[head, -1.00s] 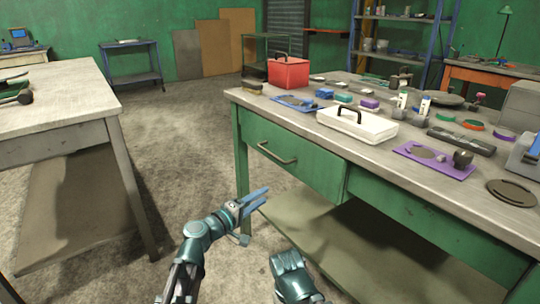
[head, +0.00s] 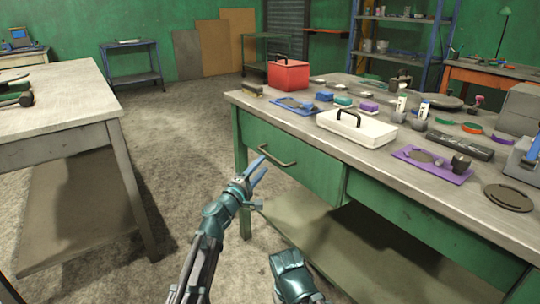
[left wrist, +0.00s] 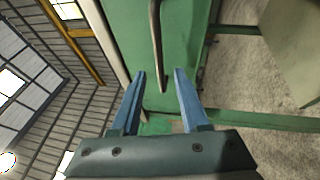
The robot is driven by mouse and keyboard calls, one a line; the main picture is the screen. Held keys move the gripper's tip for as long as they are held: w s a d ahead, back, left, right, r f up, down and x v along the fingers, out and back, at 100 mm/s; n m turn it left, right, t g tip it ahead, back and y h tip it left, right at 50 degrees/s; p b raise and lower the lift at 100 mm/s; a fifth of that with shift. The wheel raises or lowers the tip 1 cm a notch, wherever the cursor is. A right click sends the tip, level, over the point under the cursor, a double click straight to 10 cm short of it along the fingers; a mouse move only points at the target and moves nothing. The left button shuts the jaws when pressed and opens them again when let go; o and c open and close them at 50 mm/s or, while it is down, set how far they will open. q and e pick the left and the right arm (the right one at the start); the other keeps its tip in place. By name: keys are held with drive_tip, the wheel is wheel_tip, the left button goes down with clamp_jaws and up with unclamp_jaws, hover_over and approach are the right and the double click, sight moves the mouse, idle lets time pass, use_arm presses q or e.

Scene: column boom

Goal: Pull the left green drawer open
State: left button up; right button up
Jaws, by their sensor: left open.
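The left green drawer (head: 290,148) is in the near workbench, and its front looks flush with the bench frame. Its dark bar handle (head: 275,157) is on the drawer front; it also shows in the left wrist view (left wrist: 156,45), running up from between the fingertips. My left gripper (head: 258,168) is open with blue fingers, just in front of and slightly below the handle's left end. In the left wrist view its fingertips (left wrist: 159,72) lie on either side of the handle's end, with no contact visible. My right arm shows at the bottom, but its fingers are not visible.
The workbench top (head: 312,130) holds a red box (head: 288,75), a white case (head: 356,130) and several small tools. A lower shelf (head: 310,235) juts out beneath the drawer. Another table (head: 60,110) stands left, with clear floor (head: 180,150) between.

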sight(270, 156)
use_arm(q)
drive_tip(key=x, duration=0.6)
drive_tip(key=shift+w+p, duration=0.1)
drive_tip(key=shift+p, duration=0.3)
clamp_jaws()
idle(1.0)
